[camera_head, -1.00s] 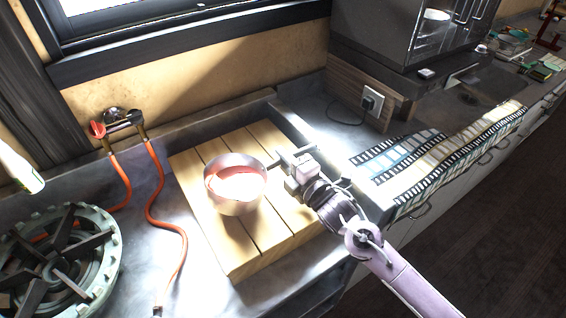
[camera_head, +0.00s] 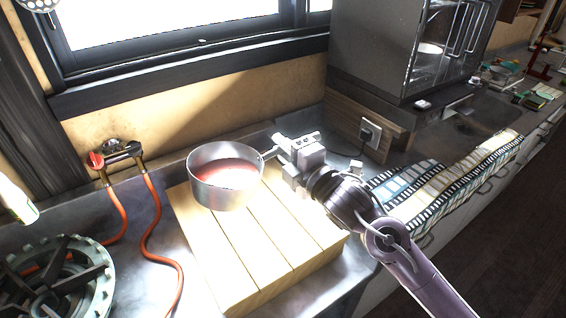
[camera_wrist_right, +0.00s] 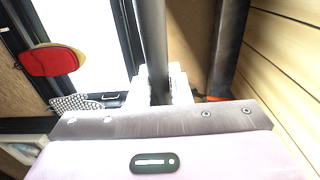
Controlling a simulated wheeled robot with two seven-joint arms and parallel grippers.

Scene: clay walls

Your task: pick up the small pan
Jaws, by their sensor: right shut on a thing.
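The small pan (camera_head: 226,190) is a round metal pan with a reddish inside. In the head view it is raised above the wooden slatted board (camera_head: 262,262), roughly level. Its short handle points right into my right gripper (camera_head: 276,148). My right gripper is shut on the handle. In the right wrist view the grey handle (camera_wrist_right: 152,45) runs up from between the pale fingers (camera_wrist_right: 157,88); the pan's bowl is not clear there. My left gripper is not in view.
A stove burner (camera_head: 58,280) is at the lower left. Red hoses (camera_head: 153,225) run from a wall valve (camera_head: 118,152). A dark glass-fronted cabinet (camera_head: 410,55) stands at the back right. A patterned cloth (camera_head: 450,188) lies on the counter at the right.

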